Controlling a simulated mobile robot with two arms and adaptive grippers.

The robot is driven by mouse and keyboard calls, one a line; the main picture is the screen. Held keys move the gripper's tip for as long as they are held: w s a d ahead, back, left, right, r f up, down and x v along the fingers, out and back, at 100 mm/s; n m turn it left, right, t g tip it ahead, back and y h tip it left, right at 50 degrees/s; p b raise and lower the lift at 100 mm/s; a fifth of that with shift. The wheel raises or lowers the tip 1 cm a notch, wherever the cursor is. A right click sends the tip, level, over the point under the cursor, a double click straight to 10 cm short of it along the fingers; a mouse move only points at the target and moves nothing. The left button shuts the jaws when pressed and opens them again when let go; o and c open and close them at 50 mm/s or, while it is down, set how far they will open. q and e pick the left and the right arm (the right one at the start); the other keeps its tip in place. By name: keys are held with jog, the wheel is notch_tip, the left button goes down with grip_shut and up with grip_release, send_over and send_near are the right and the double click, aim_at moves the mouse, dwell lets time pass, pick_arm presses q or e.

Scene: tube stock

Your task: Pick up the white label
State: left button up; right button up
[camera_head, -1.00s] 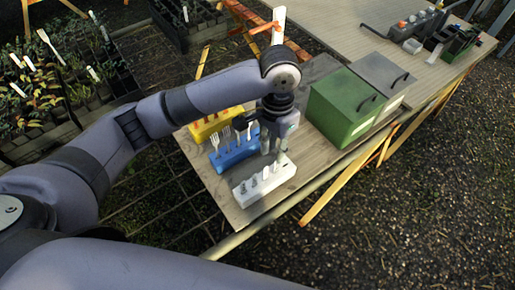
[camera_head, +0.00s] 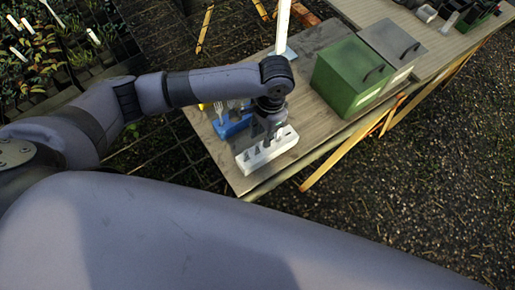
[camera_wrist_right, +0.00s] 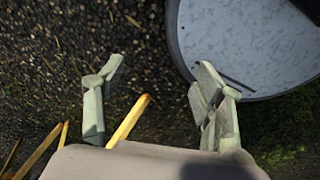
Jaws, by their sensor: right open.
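A white block (camera_head: 252,163) with upright grey pieces in it sits near the front left of the wooden table. I cannot make out the white label for certain; my left gripper hides part of the block. My left gripper (camera_head: 267,138) points down just over the block, and its fingertips are too small and covered to show whether they are apart. My right gripper (camera_wrist_right: 160,72) is open and empty in the right wrist view, with its two grey-green fingers wide apart. It does not show in the head view.
A blue block (camera_head: 236,126) with upright tools stands behind the white block. A green lidded box (camera_head: 343,90) and a grey box (camera_head: 392,48) stand further right on the table (camera_head: 306,125). A round grey-rimmed container (camera_wrist_right: 250,40) lies beyond my right gripper.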

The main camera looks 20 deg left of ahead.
aim_at(258, 143)
pick_arm(q)
jog(key=f, duration=0.1)
jog(key=a+f+p, duration=0.1)
jog(key=f, duration=0.2)
jog(key=shift+s+a+f, duration=0.2)
jog(key=shift+s, duration=0.15)
jog(key=shift+f, duration=0.25)
jog(key=shift+c, duration=1)
grip_shut()
pick_arm(e)
jog(key=shift+s+r, duration=0.65)
jog(key=shift+s, duration=0.25)
